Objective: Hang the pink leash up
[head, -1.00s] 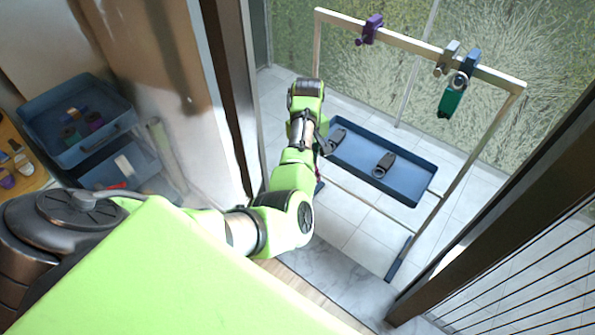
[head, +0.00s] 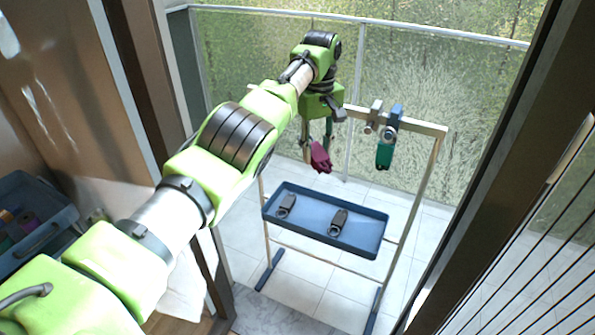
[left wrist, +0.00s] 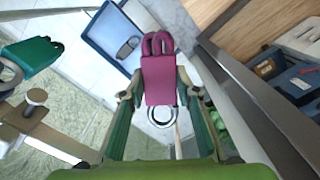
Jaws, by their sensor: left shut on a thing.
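The pink leash (head: 320,157) hangs below my left gripper (head: 318,138) in the head view, near the left part of the rack's top rail (head: 421,126). In the left wrist view the pink leash (left wrist: 158,78) lies between the fingers of my left gripper (left wrist: 161,95), which is shut on it. It has a looped end and a metal ring (left wrist: 161,116). My arm hides the rail's left part. My right gripper is not in view.
A blue tray (head: 375,247) on the rack below holds two dark clips (head: 286,205). A glass railing (head: 440,37) stands behind. Door frames flank the opening. A blue bin (head: 62,215) with small items is at the left.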

